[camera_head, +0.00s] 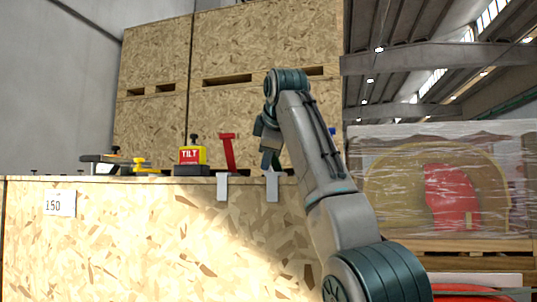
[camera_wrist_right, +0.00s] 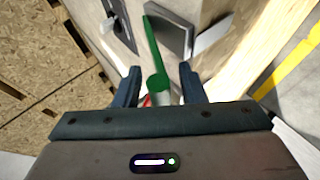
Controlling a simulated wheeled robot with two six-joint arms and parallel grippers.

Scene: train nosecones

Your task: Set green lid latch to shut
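The green lid latch (camera_wrist_right: 152,45) shows in the wrist view as a thin green bar with a rounded end, beside a grey metal plate (camera_wrist_right: 168,34). Its rounded end lies between the two fingers of my right gripper (camera_wrist_right: 159,76), with gaps on both sides. The fingers are open. In the head view my right gripper (camera_head: 268,148) is over the crate's top edge, and I cannot make out the green latch there. A red latch (camera_head: 228,152) stands upright just left of the gripper. My left gripper is not in view.
A wooden crate (camera_head: 130,235) fills the lower left, with metal clips (camera_head: 222,187) over its edge. A red and yellow TILT device (camera_head: 191,156) and small yellow and grey items stand on top. Taller crates (camera_head: 155,60) rise behind. A wrapped pallet load (camera_head: 400,185) stands right.

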